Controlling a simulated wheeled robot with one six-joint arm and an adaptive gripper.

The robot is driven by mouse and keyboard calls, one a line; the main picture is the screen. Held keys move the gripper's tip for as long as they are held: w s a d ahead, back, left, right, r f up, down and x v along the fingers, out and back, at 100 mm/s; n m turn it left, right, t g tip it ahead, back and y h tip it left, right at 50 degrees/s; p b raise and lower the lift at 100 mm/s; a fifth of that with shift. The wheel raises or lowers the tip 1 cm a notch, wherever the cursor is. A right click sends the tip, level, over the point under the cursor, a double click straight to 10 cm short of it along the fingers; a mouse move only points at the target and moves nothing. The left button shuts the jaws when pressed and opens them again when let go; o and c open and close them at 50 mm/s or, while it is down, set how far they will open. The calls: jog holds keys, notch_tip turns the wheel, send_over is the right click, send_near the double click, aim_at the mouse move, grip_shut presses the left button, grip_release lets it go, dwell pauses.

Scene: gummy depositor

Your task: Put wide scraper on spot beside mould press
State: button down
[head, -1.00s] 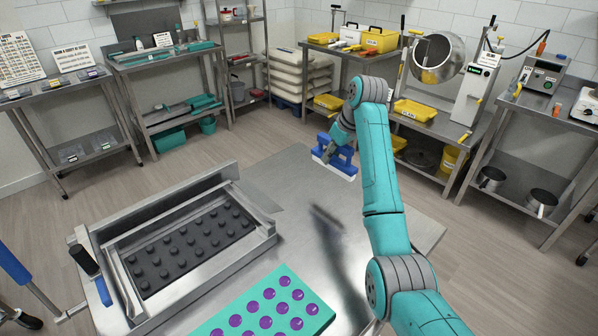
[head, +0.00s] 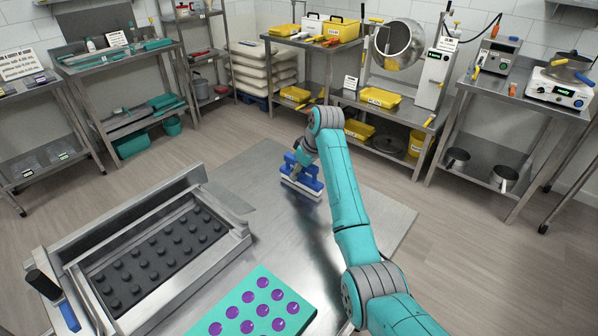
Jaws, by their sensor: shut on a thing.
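The wide scraper (head: 302,187) has a blue body and a pale, broad lower edge. My gripper (head: 303,163) is shut on its blue upper part and holds it low over the far part of the steel table (head: 262,222). I cannot tell whether its edge touches the table; the fingertips are mostly hidden by the arm and the scraper. The mould press (head: 140,250), a metal frame around a dark studded plate, stands to the left on the same table. No marked spot is clear in this view.
A teal mould (head: 258,305) with purple-filled cavities lies at the table's front. Bare steel lies between press and scraper. A metal flap (head: 228,198) sticks out at the press's right. Shelves with yellow trays (head: 380,97) and a drum machine (head: 397,45) stand behind.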

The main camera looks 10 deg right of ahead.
jog(key=c, duration=0.8)
grip_release()
jog(key=shift+r, duration=0.1)
jog(key=v, duration=1.2)
